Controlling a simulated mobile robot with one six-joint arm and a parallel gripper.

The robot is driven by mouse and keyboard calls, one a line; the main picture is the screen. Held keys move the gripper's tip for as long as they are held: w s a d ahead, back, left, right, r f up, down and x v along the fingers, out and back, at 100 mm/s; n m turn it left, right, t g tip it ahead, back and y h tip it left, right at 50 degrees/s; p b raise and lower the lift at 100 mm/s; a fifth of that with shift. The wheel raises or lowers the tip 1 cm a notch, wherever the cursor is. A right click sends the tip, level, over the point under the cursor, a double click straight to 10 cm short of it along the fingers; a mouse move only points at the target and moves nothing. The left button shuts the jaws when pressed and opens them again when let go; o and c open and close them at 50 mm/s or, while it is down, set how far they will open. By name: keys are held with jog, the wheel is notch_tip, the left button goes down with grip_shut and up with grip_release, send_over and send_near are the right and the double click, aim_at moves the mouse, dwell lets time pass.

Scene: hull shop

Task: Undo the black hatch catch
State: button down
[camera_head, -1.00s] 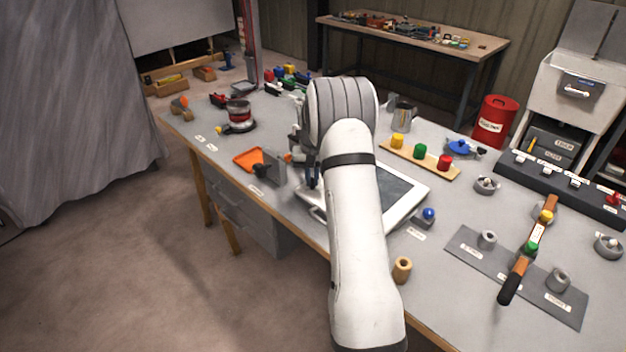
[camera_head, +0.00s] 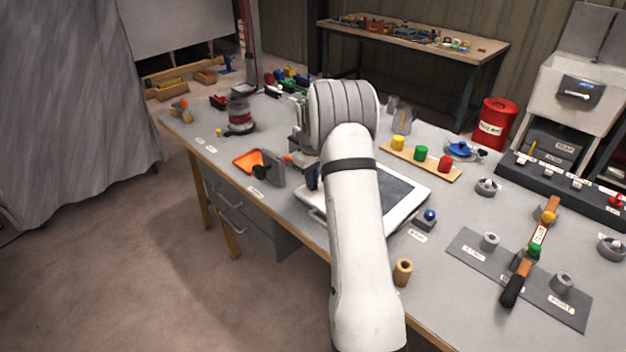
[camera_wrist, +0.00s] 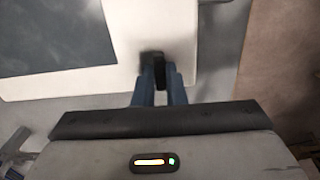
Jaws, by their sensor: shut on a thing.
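The hatch (camera_head: 407,210) is a white frame around a dark panel, lying on the bench; in the wrist view its pale frame (camera_wrist: 115,80) fills the upper left. The black hatch catch (camera_wrist: 153,57) sits at the frame's near edge. My gripper (camera_wrist: 160,78) has its blue fingers closed around the catch from both sides. In the head view my gripper (camera_head: 312,178) is at the hatch's left edge, and my arm hides the catch and much of the frame.
A grey stand with an orange tray (camera_head: 248,160) is close to the left of my gripper. A blue-knobbed block (camera_head: 428,217) and a wooden cylinder (camera_head: 403,272) stand to the right of my arm. The bench's front edge (camera_head: 300,235) runs close by.

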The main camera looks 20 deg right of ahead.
jog(key=shift+r, duration=0.1)
dwell(0.5)
jog(key=c, duration=1.5)
grip_release()
notch_tip(320, 180, up, 8)
jog(key=shift+f, duration=0.15)
